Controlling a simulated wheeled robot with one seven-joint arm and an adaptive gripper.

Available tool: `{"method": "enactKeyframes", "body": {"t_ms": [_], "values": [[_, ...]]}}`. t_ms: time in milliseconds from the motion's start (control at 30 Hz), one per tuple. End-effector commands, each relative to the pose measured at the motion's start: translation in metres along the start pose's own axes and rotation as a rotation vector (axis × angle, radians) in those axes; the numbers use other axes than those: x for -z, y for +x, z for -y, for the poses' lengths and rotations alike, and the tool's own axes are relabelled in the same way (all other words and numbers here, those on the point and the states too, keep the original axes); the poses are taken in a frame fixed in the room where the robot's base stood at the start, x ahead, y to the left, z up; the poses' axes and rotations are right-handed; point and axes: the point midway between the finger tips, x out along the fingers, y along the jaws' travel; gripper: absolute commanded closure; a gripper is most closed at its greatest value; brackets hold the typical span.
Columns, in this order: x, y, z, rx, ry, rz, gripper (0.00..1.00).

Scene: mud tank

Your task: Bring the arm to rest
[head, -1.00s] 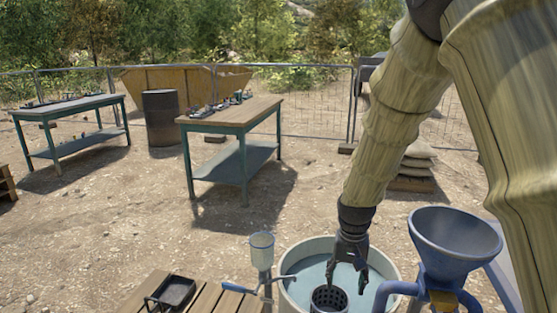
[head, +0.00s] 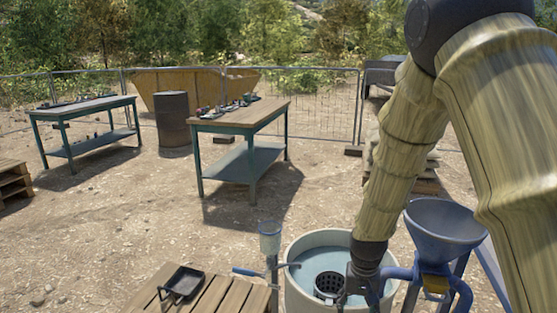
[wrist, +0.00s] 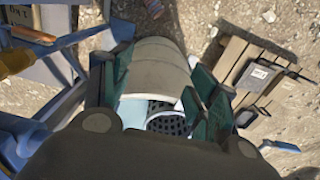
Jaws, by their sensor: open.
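My gripper (head: 358,287) hangs at the end of my sleeved arm, at the right front edge of the round tank, partly hidden behind the tank pipework and arm in the head view. In the wrist view my gripper (wrist: 160,95) has its two dark green fingers spread apart with nothing between them in its hold. The pale round tank (head: 297,295) holds bluish liquid. A dark perforated basket (head: 328,284) sits in the tank, and it also shows beyond the fingers in the wrist view (wrist: 168,122).
A blue funnel (head: 445,225) on a stand is close to the right of my gripper. A wooden pallet (head: 215,295) with a black tray (head: 182,281) lies to the left. A workbench (head: 240,118) and a drum (head: 173,118) stand farther back. Open ground lies between.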

Motion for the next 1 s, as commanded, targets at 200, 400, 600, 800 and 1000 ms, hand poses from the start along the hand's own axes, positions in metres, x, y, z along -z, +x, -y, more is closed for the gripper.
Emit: {"method": "enactKeyframes", "body": {"t_ms": [200,400,600,800,1000], "values": [[-0.026,0.051,-0.011,-0.007,-0.025,0.007,0.4],[-0.071,0.114,-0.03,-0.012,-0.065,0.008,0.4],[-0.127,0.167,-0.05,-0.013,-0.107,0.008,0.4],[-0.19,0.206,-0.07,-0.008,-0.146,0.008,0.4],[-0.255,0.23,-0.089,0.001,-0.183,0.009,0.4]]}}
